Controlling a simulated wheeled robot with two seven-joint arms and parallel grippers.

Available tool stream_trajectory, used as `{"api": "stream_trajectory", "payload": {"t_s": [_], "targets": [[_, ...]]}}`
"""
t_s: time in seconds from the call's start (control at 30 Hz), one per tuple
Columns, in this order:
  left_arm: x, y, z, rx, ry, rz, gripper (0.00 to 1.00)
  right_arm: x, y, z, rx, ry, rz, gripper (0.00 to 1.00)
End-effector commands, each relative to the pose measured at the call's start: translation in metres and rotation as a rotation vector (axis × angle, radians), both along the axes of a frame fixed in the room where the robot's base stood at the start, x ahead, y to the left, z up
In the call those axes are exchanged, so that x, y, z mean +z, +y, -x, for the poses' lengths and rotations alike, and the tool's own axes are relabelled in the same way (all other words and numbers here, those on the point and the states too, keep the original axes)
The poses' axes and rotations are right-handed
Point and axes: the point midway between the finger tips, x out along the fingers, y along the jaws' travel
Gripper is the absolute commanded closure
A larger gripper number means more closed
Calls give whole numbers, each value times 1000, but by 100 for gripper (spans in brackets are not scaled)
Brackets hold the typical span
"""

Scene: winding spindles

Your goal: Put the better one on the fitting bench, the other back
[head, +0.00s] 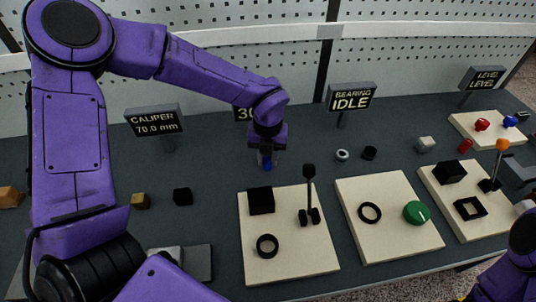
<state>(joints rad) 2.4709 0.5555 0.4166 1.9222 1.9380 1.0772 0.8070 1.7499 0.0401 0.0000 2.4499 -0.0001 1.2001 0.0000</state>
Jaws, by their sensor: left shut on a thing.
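My left gripper (266,152) is at the back middle of the table, below a sign partly hidden by my arm. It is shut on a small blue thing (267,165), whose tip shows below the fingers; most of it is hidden. A red piece (482,124) and another blue piece (509,121) lie on a cream board (465,122) at the far right. A smaller red piece (465,146) stands in front of that board. I cannot tell which of these are the spindles or which place is the fitting bench. My right gripper is out of view.
Signs read "CALIPER 70.0 mm" (155,121), "BEARING IDLE" (351,97) and "LEVEL LEVEL" (482,78). Cream boards hold a black block (261,200), a black lever (309,190), a black ring (370,212) and a green knob (416,212). Small blocks stand left.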

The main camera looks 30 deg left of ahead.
Motion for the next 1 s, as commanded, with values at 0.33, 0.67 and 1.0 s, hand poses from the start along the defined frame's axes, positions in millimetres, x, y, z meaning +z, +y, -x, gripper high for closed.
{"api": "stream_trajectory", "payload": {"t_s": [0.33,0.67,1.0], "targets": [[-3,0,0,0,0,1,53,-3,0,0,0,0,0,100],[0,0,0,0,-1,0,47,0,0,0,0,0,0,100],[71,-1,-1,2,-7,3,47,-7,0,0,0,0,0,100]]}}
